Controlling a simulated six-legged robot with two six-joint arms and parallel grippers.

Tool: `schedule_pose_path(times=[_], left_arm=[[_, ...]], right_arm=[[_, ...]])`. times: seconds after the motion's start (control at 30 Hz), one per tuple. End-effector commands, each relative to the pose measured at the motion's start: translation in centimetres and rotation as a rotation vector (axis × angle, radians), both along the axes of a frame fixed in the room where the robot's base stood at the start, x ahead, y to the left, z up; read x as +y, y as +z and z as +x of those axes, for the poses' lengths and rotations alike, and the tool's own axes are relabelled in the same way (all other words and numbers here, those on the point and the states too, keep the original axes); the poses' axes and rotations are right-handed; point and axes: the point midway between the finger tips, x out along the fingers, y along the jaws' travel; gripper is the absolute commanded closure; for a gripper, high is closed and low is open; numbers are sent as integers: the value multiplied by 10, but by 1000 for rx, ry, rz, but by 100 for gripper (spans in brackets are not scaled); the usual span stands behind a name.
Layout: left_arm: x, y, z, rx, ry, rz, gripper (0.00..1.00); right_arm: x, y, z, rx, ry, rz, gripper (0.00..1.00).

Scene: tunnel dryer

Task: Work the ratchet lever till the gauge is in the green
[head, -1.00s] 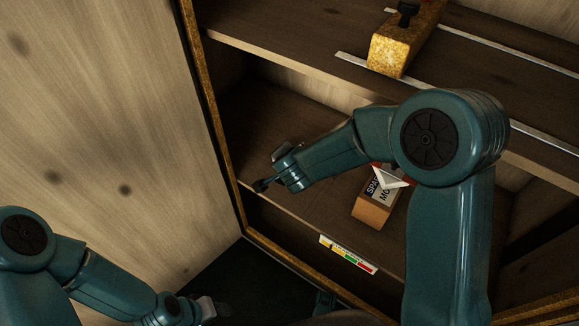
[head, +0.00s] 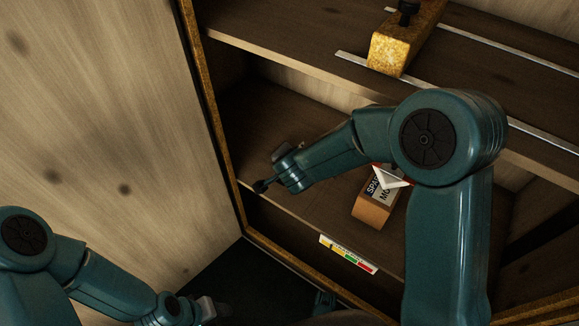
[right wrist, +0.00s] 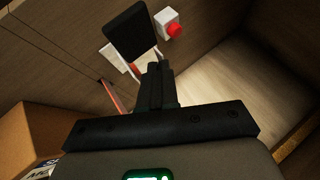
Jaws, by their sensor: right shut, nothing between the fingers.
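A strip gauge with yellow, green and red bands (head: 348,254) is on the front edge of the lower shelf in the head view. Its pointer is too small to read. My right gripper (head: 263,186) is over the left part of that shelf, left of and above the gauge. In the right wrist view its black fingers (right wrist: 157,72) are shut and empty. A flat black paddle (right wrist: 130,32), possibly the lever's grip, is just beyond the fingertips; I cannot tell whether they touch. My left gripper (head: 208,308) is low at the bottom edge, its fingers unclear.
A cardboard box with a printed label (head: 374,207) sits on the lower shelf, partly behind my right arm. A yellow block with a black knob (head: 400,48) is on the upper shelf. The right wrist view shows a red button on a white box (right wrist: 170,24). A pale panel (head: 110,130) stands left.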

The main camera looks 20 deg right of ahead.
Motion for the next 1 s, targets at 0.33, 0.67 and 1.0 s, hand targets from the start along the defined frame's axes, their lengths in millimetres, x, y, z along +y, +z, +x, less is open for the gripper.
schedule_pose_path(times=[0.33,0.67,1.0], left_arm=[[0,-2,0,0,0,0,49],[0,-4,0,0,0,0,49],[0,-7,0,0,0,0,49]], right_arm=[[0,-4,0,1,-1,0,100],[0,-7,0,0,0,0,100],[1,-11,-1,1,0,0,100]])
